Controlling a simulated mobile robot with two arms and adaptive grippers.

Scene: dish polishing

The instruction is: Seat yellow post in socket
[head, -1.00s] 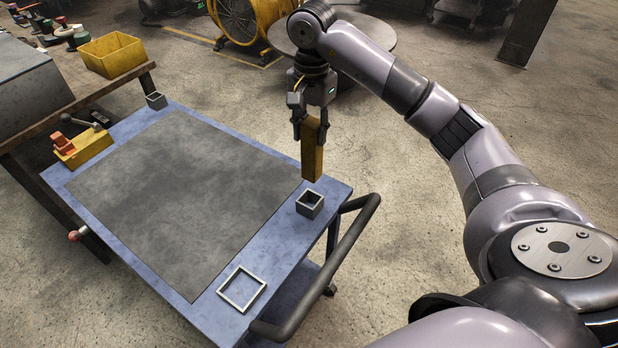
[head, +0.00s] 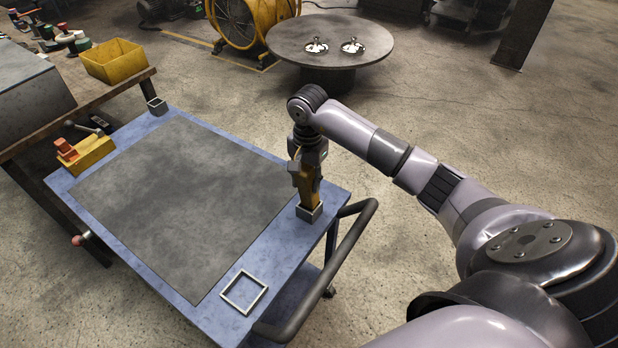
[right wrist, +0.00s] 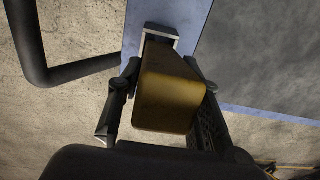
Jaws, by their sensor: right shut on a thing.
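The yellow post (head: 309,197) stands upright at the right edge of the blue cart top, its lower end at the square metal socket (head: 309,213). In the head view its foot appears to be inside the socket's rim, but how deep it sits is hidden. My right gripper (head: 307,184) is shut on the post from above. In the right wrist view the post (right wrist: 170,102) lies between the two fingers, and the socket (right wrist: 161,34) shows at its far end. My left gripper is not in view.
The blue cart (head: 205,278) has a grey mat (head: 185,205), a flat square frame (head: 243,291) near the front and a small socket (head: 157,106) at the far corner. A yellow clamp block (head: 88,155) sits at left. A dark handle rail (head: 335,262) runs along the right.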

